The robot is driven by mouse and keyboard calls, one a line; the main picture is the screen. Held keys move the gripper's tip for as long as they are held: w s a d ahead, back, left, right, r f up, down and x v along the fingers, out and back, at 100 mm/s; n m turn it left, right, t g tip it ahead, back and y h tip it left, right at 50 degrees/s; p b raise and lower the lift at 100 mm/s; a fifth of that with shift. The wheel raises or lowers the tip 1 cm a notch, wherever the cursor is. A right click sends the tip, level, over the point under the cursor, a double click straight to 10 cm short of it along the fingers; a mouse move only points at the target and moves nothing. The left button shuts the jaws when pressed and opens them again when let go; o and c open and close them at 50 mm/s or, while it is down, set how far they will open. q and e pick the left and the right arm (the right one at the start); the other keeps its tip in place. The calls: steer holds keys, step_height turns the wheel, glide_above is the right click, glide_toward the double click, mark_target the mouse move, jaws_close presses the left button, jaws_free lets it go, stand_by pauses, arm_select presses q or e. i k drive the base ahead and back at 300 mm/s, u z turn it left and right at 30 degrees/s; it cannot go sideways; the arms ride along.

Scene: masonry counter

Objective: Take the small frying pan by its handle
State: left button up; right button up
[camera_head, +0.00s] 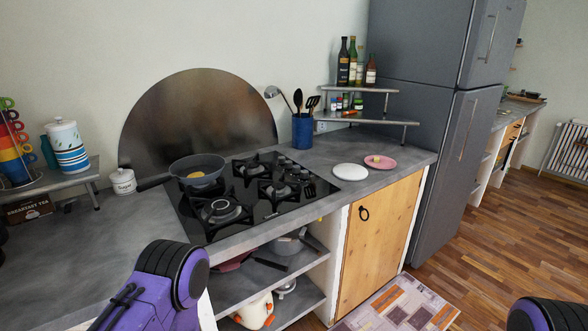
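A dark grey frying pan (212,162) sits on the back left of the black gas hob (277,209). Its dark handle (153,182) points left, out over the counter, and something small and yellow lies in the pan. On the shelf below the hob are a grey pan (287,245) with a dark handle and a partly hidden reddish pan. Parts of my purple and black arms show at the bottom left and bottom right corners. Neither gripper is in view, and nothing of mine touches the pan on the hob.
A blue utensil holder (302,131), a white plate (350,172) and a pink plate (380,163) stand right of the hob. A small white jar (122,181) stands near the handle's end. The grey counter (110,238) in front of the handle is clear.

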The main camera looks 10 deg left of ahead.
mark_target(211, 164)
steer(key=z, duration=0.45)
steer(key=i, duration=0.85)
steer(key=u, duration=1.5)
